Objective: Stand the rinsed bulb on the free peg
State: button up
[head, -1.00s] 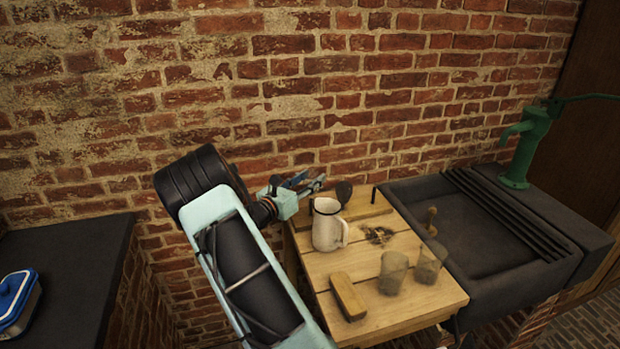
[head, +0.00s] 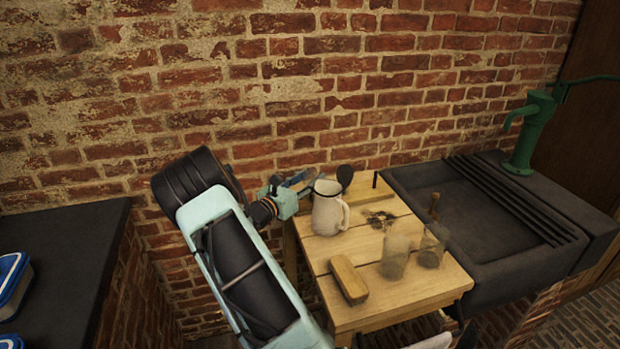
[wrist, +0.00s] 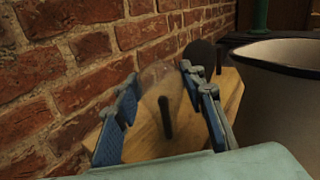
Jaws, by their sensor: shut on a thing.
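My gripper (wrist: 157,82) is shut on a clear, see-through bulb (wrist: 158,72), with one blue finger on each side. A dark upright peg (wrist: 166,118) shows through or just below the bulb; I cannot tell whether the bulb is around it or in front of it. Farther along the wooden peg board (head: 362,194) are a dark rounded bulb (head: 345,176) and a bare dark peg (head: 375,180). These also show in the wrist view as the dark bulb (wrist: 200,53) and the bare peg (wrist: 219,56). In the head view my gripper (head: 306,181) is behind the mug, and the held bulb cannot be made out.
A white enamel mug (head: 328,212) stands close in front of my gripper, looming at right in the wrist view. Glass jars (head: 395,257), a wooden block (head: 348,278) and dark debris (head: 378,218) are on the table. The brick wall (wrist: 60,75) is close at left.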

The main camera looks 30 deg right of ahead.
dwell(0.3)
jog(key=o, duration=1)
jog(key=shift+c, duration=0.2)
